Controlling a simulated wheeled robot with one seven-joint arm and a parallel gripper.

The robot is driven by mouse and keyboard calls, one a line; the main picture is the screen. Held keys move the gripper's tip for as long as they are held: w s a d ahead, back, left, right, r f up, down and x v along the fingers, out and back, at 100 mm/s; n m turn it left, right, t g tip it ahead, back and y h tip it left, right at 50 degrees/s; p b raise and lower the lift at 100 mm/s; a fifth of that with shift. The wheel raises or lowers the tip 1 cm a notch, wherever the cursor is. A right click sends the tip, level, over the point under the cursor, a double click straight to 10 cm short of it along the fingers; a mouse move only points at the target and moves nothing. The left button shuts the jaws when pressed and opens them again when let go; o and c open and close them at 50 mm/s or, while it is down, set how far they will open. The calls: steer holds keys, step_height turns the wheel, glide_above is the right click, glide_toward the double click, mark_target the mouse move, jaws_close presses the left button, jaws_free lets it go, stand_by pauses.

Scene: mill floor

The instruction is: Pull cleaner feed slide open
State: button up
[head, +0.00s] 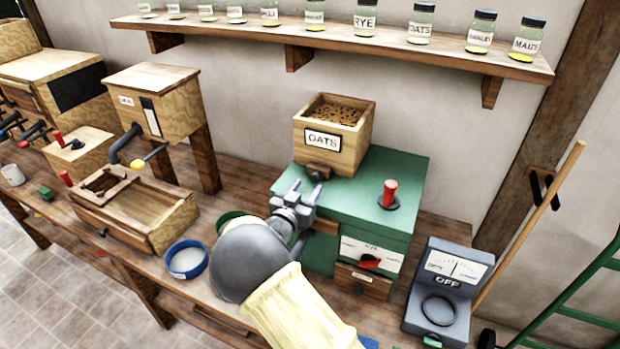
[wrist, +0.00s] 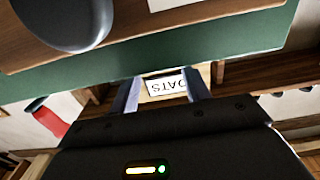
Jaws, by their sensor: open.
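The cleaner is a green box (head: 405,165) on the bench, with a wooden hopper (head: 350,145) labelled OATS on top. A small wooden feed slide with a dark knob (head: 322,171) shows at the hopper's foot, below the label. My gripper (head: 304,192) is open and empty, just in front of and below this slide, apart from it as far as I can tell. In the wrist view, the OATS label (wrist: 166,86) appears upside down between my fingers. My wrist hides part of the cleaner's front left side.
A grey meter box (head: 443,295) reading OFF stands right. A blue-rimmed bowl (head: 187,261) sits left of my wrist.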

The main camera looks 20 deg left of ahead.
mark_target(313, 178)
steer(key=shift+w+d+r+p, duration=0.15)
steer(key=shift+w+p, duration=0.2)
steer(key=shift+w, duration=1.45)
jaws_close()
steer(key=shift+s+a+f+b, duration=0.15)
steer(key=shift+s+b, duration=0.3)
steer(key=shift+s, duration=0.9)
steer(key=shift+s+a+f+b, duration=0.15)
steer(key=shift+s+b, duration=0.25)
steer(key=shift+s, duration=0.9)
